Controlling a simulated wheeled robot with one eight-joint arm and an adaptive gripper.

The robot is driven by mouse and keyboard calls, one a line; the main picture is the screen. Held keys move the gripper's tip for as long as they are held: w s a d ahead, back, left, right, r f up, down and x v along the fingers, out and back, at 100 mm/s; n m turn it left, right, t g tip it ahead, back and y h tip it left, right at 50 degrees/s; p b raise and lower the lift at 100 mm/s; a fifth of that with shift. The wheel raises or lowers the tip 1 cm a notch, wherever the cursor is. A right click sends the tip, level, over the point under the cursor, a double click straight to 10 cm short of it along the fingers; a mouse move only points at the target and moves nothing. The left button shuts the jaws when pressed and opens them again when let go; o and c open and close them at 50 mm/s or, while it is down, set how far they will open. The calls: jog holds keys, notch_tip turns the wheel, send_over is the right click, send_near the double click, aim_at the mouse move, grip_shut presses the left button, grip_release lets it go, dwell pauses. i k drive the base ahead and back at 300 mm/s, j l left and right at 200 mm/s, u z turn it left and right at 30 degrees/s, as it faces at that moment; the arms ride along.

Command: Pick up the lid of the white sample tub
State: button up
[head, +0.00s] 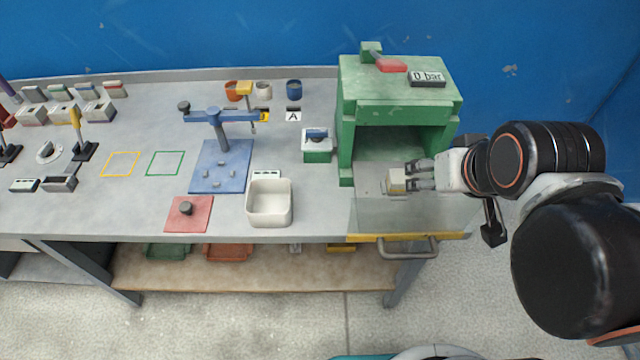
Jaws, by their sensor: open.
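A small white tub (264,90) stands at the back of the bench between an orange tub and a blue tub. I cannot tell at this size whether a lid sits on it. A larger white open bin (269,204) stands near the front edge, with no lid on it. My gripper (408,178) is open at the right, in front of the green press and well away from the small white tub. A small cream block (396,181) is at its fingertips; I cannot tell whether they touch it.
The green press (400,85) has an open front, with a grey plate (365,213) before it. A blue stand (221,165), a green-based box (317,146) and a red plate with a dark knob (188,214) occupy the middle. The orange tub (231,92) and blue tub (294,90) flank the white one.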

aim_at(191, 214)
jog(key=u, duration=1.6)
jog(key=z, duration=0.5)
jog(key=i, duration=0.6)
jog(key=i+z, duration=0.1)
jog(key=z, duration=0.25)
